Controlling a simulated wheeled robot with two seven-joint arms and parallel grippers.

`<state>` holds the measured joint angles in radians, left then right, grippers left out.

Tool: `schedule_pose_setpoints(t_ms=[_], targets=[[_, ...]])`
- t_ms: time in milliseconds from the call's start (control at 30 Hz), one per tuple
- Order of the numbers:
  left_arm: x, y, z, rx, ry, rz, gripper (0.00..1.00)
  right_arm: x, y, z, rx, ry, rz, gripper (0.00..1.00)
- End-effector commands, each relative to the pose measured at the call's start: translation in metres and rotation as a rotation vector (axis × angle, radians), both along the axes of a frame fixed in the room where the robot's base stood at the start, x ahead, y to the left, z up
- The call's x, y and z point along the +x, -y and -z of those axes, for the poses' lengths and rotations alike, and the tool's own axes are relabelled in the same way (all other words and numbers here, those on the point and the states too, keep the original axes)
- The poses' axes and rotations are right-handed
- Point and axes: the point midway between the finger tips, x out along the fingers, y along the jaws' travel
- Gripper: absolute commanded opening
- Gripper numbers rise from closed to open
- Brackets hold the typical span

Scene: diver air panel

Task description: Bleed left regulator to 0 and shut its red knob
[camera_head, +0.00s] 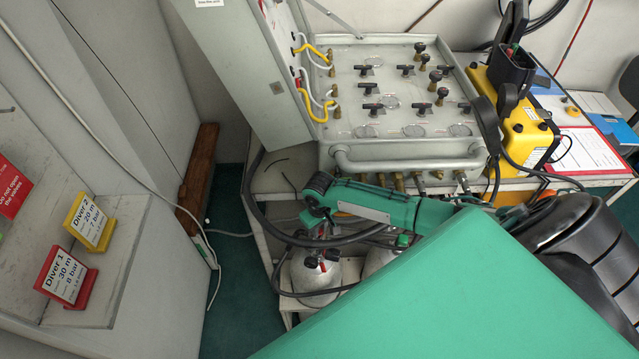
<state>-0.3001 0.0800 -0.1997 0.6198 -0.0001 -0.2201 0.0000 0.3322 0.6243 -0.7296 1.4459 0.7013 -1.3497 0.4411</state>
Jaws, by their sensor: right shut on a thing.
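My green right arm reaches in from the right under the air panel (400,100). My right gripper (312,214) points down over the left grey cylinder (315,278) and is shut on a part of the left regulator there. The gripper and arm hide most of that regulator, so I cannot tell which part is held or read any gauge. A small red spot, perhaps the red knob (333,255), shows on top of the left cylinder. A second grey cylinder (380,262) stands to its right, partly covered by my arm. My left gripper is not in view.
Dark hoses loop around the cylinders. A yellow device (522,130) stands right of the panel. A red Diver 1 sign (68,278) and a yellow Diver 2 sign (91,222) stand on the left shelf. My large green link covers the lower right.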

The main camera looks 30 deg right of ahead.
Motion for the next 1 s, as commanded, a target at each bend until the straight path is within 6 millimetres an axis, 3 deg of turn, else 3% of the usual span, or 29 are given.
schedule_pose_setpoints(t_ms=[400,1000], targets=[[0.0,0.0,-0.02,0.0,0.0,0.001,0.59,0.001,0.0,-0.002,0.0,0.001,-0.394,0.0],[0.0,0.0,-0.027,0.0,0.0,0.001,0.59,0.001,0.0,-0.001,0.0,0.001,-0.959,0.0]])
